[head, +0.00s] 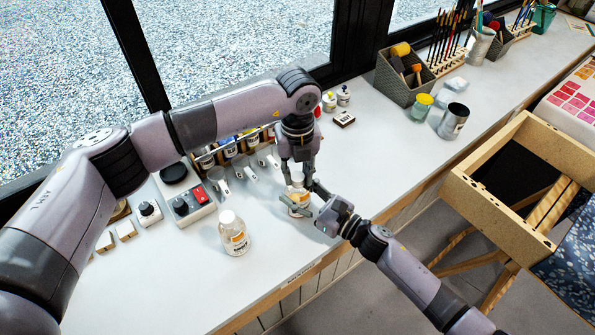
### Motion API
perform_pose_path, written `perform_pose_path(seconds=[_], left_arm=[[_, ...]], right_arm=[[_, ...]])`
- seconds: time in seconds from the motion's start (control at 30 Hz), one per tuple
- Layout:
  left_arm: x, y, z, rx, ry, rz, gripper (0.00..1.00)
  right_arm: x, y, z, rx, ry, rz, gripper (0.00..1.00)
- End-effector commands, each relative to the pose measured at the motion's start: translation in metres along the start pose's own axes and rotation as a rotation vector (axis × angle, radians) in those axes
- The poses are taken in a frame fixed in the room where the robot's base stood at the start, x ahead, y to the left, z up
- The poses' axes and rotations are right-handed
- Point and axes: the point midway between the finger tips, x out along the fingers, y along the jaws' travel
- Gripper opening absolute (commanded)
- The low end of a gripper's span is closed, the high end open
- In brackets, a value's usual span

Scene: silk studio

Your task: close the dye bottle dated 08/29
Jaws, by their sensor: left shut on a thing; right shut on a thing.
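A small clear bottle (299,198) with an orange-yellow label stands near the front edge of the white counter (150,290). My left gripper (297,178) comes down from above and is shut at the white cap on the bottle's top; its fingers partly hide the cap. My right gripper (303,208) reaches in from the lower right and is shut on the bottle's body. A second clear bottle (234,238) with a white cap and orange label stands upright to the left, apart from both grippers. The dates on the labels are too small to read.
Behind are a device with a red switch (198,199), white scoops (246,168) and small bottles (343,96). A metal cup (453,121), a yellow-lidded jar (421,107) and a grey tool box (405,85) stand at the back right. A wooden frame (490,150) is beside the counter.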

Motion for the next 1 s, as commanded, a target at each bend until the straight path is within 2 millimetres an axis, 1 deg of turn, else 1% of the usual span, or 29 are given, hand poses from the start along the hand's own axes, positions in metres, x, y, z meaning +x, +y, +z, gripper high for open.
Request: perform_pose_path(seconds=[0.03,0.23,0.43,0.5,0.57,0.67,1.0], left_arm=[[-0.0002,-0.0003,-0.0001,0.0,0.0,-0.001,0.12],[-0.0002,-0.0004,-0.0001,0.0,0.0,-0.001,0.0],[-0.0004,-0.0005,-0.0001,0.013,0.0,-0.001,0.0],[-0.0004,-0.0004,0.0001,0.065,-0.001,-0.001,0.0],[-0.0005,-0.0004,0.0002,0.151,-0.001,-0.001,0.0],[-0.0005,-0.0002,0.0002,0.359,-0.002,0.0,0.0],[0.0001,-0.0005,0.0001,1.137,-0.002,-0.001,0.0]], right_arm=[[0.0,0.0,-0.0001,-0.001,0.0,0.0,0.0],[0.0,0.0001,-0.0001,-0.001,0.0,0.0,0.0],[0.0,0.0002,-0.0001,-0.001,0.0,0.0,0.0],[0.0,0.0002,-0.0001,-0.001,0.0,0.0,0.0],[0.0,0.0002,-0.0001,-0.001,0.0,0.0,0.0],[0.0,0.0002,-0.0001,-0.001,0.0,0.0,0.0],[0.0001,0.0003,-0.0001,-0.001,0.0,0.001,0.0]])
